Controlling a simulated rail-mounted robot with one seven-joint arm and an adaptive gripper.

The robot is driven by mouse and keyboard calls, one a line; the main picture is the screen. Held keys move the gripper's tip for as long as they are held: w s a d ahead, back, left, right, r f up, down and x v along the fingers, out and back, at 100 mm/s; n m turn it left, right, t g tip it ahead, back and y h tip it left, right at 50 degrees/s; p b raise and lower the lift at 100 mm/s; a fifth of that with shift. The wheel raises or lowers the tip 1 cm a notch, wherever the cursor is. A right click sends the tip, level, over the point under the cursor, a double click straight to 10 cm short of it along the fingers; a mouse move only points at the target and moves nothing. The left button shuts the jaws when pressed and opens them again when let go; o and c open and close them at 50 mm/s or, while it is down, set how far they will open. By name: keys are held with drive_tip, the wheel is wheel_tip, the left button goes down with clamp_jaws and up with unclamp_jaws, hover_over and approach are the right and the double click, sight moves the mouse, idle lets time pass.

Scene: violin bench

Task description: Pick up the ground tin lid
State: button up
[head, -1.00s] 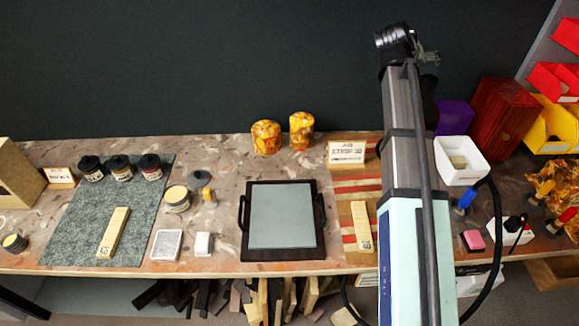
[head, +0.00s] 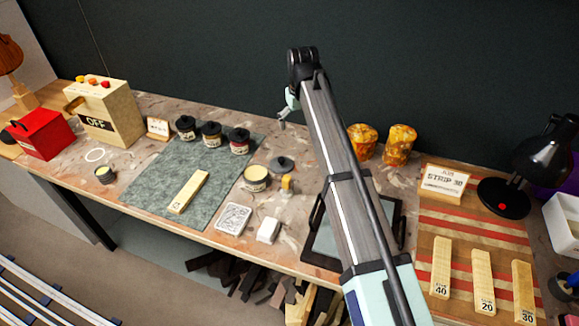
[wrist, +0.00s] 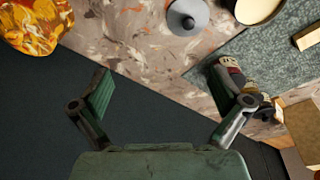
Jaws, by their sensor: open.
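A grey round lid with a small knob (head: 282,164), which looks like the ground tin lid, lies on the bench just behind an open tin of pale cream stuff (head: 256,179). In the wrist view the lid (wrist: 187,16) is at the top edge, beyond my fingertips, and the open tin (wrist: 257,8) is right of it. My gripper (wrist: 158,72) is open and empty, with bare bench and dark wall between its fingers. In the head view my gripper (head: 285,113) is above the back of the bench, its fingers small and partly hidden.
A small yellow-capped item (head: 287,185) stands close to the lid. Several black-lidded jars (head: 211,134) stand on the green mat (head: 146,194) to the left. A dark-framed tray (head: 318,244) is partly behind my arm.

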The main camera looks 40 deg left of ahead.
drive_tip(key=s+a+f, duration=0.1)
drive_tip(key=s+a, duration=0.2)
drive_tip(key=p, duration=0.2)
approach(281, 159)
drive_tip(key=shift+n, duration=0.4)
drive_tip(key=f, duration=0.3)
drive_tip(key=w+f, duration=0.1)
drive_tip(key=f, duration=0.1)
drive_tip(key=shift+w+a+f, duration=0.1)
drive_tip(key=shift+a+f, duration=0.05)
drive_tip(key=shift+a, duration=0.1)
drive_tip(key=shift+w+a+f+p, duration=0.15)
drive_tip(key=shift+f+p, duration=0.1)
drive_tip(key=shift+f, duration=0.6)
drive_tip(key=shift+s+a+f+p, duration=0.15)
drive_tip(key=shift+f+p, duration=0.15)
drive_tip(key=shift+f, duration=0.5)
drive_tip(key=shift+w+a+f+p, duration=0.15)
drive_tip(key=shift+f+p, duration=0.1)
drive_tip(key=shift+f, duration=0.6)
drive_tip(key=shift+d, duration=0.1)
drive_tip(key=c, duration=1.9)
